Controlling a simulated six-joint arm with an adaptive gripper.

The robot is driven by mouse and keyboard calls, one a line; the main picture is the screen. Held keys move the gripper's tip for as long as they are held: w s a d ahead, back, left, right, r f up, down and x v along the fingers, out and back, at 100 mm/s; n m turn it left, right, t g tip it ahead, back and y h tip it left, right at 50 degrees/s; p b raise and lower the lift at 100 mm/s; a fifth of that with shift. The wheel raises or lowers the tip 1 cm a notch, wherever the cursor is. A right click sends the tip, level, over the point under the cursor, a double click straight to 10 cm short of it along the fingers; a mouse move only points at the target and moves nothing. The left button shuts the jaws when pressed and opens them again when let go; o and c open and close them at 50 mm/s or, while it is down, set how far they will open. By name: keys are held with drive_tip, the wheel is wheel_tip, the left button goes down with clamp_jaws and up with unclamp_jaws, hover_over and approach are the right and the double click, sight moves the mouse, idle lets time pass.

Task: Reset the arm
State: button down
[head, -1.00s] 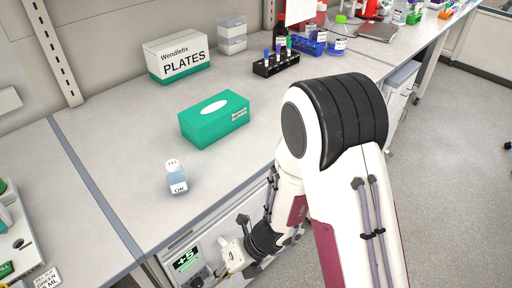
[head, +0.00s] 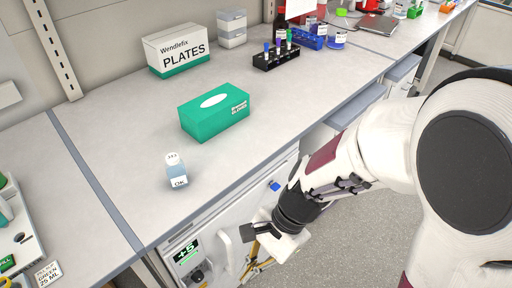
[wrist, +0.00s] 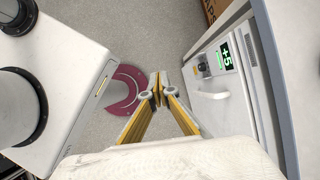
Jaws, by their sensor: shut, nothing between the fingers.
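My gripper (wrist: 160,84) shows in the wrist view with its yellow-sided fingers brought together at the tips and nothing between them. It points down toward the grey floor and a dark red round shape, apart from everything. In the head view my gripper (head: 254,270) is low in front of the bench, below the worktop, partly cut off by the frame's lower edge. My arm bends in from the right side.
The cabinet with a green +5 display (head: 187,251) is close to my gripper; its white handle shows in the wrist view (wrist: 209,96). On the worktop (head: 120,140) stand a small bottle (head: 176,172), a green glove box (head: 214,121), a plates box (head: 177,52) and a tube rack (head: 276,58).

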drive_tip(key=s+d+r+n+t+h, duration=0.2)
drive_tip(key=d+r+n+t+h, duration=0.3)
drive_tip(key=d+r, duration=1.2)
drive_tip(key=shift+d+r+n+t, duration=0.25)
drive_tip(key=shift+d+n+t, duration=0.6)
drive_tip(key=shift+n+t, duration=1.1)
drive_tip(key=c, duration=2.8)
unclamp_jaws()
drive_tip(key=shift+n+g, duration=0.35)
